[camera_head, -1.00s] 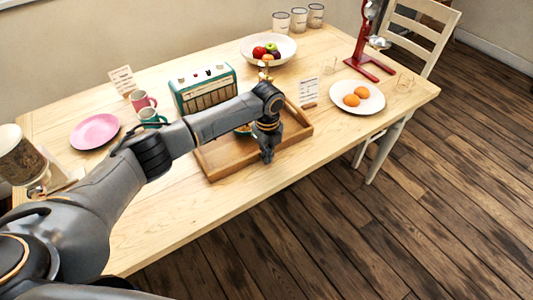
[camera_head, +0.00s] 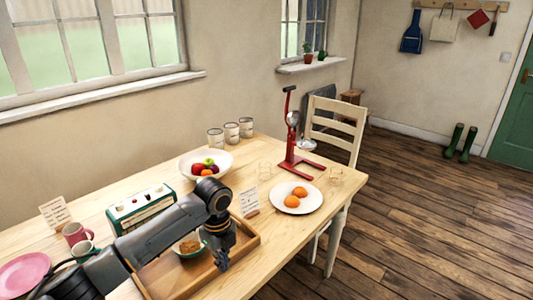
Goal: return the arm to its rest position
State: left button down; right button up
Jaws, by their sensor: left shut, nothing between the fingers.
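My left arm comes in from the lower left and reaches over the wooden table (camera_head: 276,230). My left gripper (camera_head: 222,264) points down over the right part of the wooden tray (camera_head: 178,284) and is shut and empty. A small green bowl with brown contents (camera_head: 190,246) sits in the tray, partly behind my arm. My right gripper is not in view.
A chair (camera_head: 340,125) is at the far end.

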pick_arm(q)
jog(key=s+d+f+n+t+h, duration=0.1)
jog(key=s+d+f+n+h, duration=0.1)
jog(key=s+d+f+n, duration=0.45)
jog(key=s+d+f+n+h, duration=0.1)
jog(key=s+d+f+n, duration=0.15)
jog(key=s, duration=0.65)
jog(key=s+a+n+t+y, duration=0.3)
jog(key=s+a+n, duration=1.1)
jog(key=s, duration=0.2)
notch_tip(320, 180, down, 26)
jog(key=s+g, duration=0.1)
jog(key=g, duration=0.1)
jog(key=s+a+f+g, duration=0.1)
jog(key=s+a+f, duration=0.1)
jog(key=s+f, duration=1.4)
jog(key=shift+s+a, duration=0.4)
jog(key=shift+s, duration=0.05)
